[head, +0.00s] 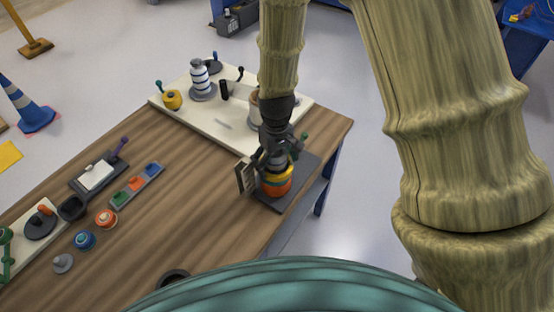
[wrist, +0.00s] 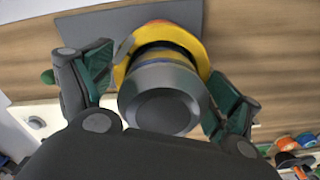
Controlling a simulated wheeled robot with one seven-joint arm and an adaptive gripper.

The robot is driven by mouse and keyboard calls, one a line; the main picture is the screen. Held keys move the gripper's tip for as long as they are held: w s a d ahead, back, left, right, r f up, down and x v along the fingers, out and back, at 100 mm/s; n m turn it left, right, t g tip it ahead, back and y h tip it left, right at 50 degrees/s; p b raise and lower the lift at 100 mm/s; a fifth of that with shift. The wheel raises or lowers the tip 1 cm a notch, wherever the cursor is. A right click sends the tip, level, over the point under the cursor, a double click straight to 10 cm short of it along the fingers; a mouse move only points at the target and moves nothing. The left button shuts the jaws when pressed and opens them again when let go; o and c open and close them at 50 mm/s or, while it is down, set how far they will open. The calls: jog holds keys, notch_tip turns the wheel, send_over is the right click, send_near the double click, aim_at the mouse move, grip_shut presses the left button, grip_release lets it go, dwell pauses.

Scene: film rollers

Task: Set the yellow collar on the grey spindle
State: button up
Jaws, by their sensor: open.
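The yellow collar (head: 277,176) sits around the grey spindle (wrist: 165,97), above an orange part (head: 276,188), at the right end of the wooden table. In the wrist view, the collar (wrist: 192,42) shows as a yellow ring behind the spindle's round grey end. My gripper (head: 270,163) is open above this stack. Its two fingers stand on either side of the spindle and collar in the wrist view, with visible gaps. The near side of the collar is hidden there by the spindle, so I cannot tell how it is seated.
The stack stands on a dark grey plate (head: 303,181) near the table's right edge. A white board (head: 226,124) behind carries a striped roller (head: 199,75) and a small yellow part (head: 172,99). Loose rollers and trays lie at the left. The wooden table (head: 190,200) is clear in the middle.

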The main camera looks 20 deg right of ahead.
notch_tip(320, 180, up, 12)
dwell(0.6)
dwell(0.6)
